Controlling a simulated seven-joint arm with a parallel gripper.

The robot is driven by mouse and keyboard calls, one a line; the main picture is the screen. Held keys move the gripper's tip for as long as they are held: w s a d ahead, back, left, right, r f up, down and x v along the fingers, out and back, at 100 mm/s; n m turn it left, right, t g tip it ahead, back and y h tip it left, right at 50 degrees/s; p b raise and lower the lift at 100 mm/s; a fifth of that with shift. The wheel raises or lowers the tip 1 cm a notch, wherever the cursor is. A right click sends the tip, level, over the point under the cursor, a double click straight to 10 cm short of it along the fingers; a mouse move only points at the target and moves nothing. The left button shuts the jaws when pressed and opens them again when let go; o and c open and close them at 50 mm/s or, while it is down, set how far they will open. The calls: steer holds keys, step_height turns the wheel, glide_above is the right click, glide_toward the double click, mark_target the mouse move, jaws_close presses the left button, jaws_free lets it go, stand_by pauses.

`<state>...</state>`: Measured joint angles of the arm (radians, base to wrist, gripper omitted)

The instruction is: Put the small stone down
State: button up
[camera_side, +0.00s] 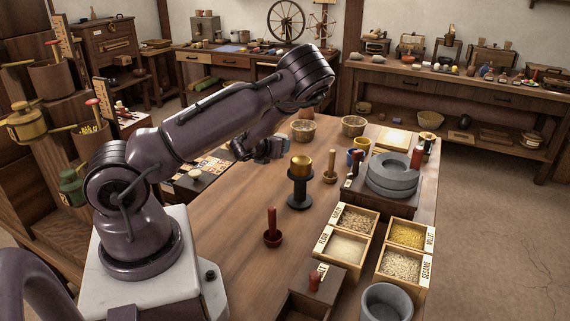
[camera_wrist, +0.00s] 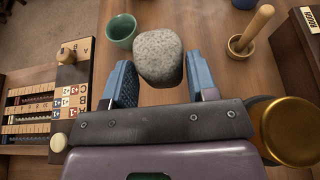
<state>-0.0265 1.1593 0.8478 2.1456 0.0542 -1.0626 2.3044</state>
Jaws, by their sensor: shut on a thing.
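The small stone (camera_wrist: 159,57) is a rounded, speckled grey lump in the wrist view, at the tips of my gripper's two blue fingers. My gripper (camera_wrist: 160,82) is shut on it. In the side view my gripper (camera_side: 272,148) hangs above the far left part of the wooden table, and the stone cannot be clearly told apart from the fingers there. What lies directly under the stone is hidden in the wrist view.
A green cup (camera_wrist: 121,30) stands just beyond the stone to the left. A wooden pestle in a small dish (camera_wrist: 241,45) stands to the right. A gold-topped black stand (camera_side: 300,180) is near my gripper. A grey quern (camera_side: 391,183) and grain trays (camera_side: 346,248) stand farther right.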

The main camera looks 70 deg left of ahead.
glide_above(285, 173)
step_height(285, 173, down, 7)
steer(key=shift+a+r, duration=0.15)
steer(key=shift+f, duration=1.45)
steer(key=o, duration=1.4)
steer(key=shift+f, duration=0.15)
steer(key=shift+c, duration=0.2)
steer(key=shift+s+d+r, duration=0.1)
steer(key=shift+d+r, duration=0.1)
steer(key=v, duration=1.1)
steer(key=shift+s+d+r, duration=0.2)
steer(key=shift+s, duration=0.05)
